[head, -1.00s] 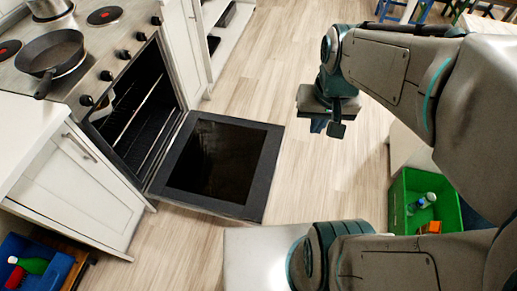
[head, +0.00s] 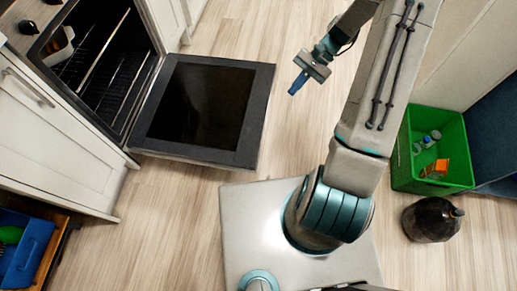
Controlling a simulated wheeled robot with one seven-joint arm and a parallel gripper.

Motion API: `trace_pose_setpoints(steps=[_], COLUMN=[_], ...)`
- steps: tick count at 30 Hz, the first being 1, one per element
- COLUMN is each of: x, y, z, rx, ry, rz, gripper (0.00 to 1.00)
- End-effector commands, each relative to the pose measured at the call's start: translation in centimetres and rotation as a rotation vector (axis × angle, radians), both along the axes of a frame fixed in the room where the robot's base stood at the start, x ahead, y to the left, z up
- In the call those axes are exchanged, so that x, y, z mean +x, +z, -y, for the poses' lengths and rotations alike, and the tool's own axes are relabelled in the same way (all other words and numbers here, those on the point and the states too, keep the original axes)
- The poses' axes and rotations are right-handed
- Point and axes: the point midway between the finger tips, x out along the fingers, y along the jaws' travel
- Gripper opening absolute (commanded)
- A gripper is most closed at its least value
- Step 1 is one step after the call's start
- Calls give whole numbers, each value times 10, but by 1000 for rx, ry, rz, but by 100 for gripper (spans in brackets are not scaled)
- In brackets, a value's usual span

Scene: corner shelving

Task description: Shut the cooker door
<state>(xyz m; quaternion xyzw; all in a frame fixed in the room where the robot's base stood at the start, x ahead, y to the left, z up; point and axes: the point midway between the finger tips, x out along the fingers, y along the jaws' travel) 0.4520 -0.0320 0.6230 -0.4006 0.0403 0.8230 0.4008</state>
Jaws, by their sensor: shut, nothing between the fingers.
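The cooker door (head: 200,112) hangs fully open, lying about level and reaching out to the right from the cooker's front. It has a dark frame and a black glass middle. The cooker's oven (head: 95,65) is open to view, with wire racks inside and a pale item near its left side. My gripper (head: 297,88) is shut and empty, pointing down and to the left. In the picture it is just right of the door's far outer corner, apart from it.
A green crate (head: 398,165) with a bottle and an orange item stands on the right. A dark round bottle (head: 430,220) stands below it. A blue bin (head: 35,245) sits at lower left by white cabinets (head: 60,140). The wooden floor (head: 185,215) around the door is clear.

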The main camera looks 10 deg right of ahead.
Motion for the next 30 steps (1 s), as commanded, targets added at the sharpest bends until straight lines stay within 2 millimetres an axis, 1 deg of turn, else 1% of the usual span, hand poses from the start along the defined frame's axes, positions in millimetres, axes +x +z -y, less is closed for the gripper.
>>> trace_pose_setpoints(steps=[1,2,3,5,6,8,9,14,15,17,18,24,27,30], x=[2,3,5,6,7,8,8,7,6,5,3,-5,-9,-13], y=[-34,-48,-65,-91,-109,-135,-152,-222,-239,-264,-281,-361,-394,-419], z=[2,3,4,5,5,6,6,5,4,3,2,-6,-11,-16], rx=[44,68,99,149,182,233,268,409,444,501,537,724,807,875], ry=[-37,-58,-86,-129,-158,-203,-234,-360,-391,-441,-475,-644,-722,-783], rz=[-37,-54,-76,-110,-132,-163,-184,-263,-281,-307,-323,-400,-428,-450], gripper=[0,0,0,0,0,0,0,0,0,0,0,0,0,0])
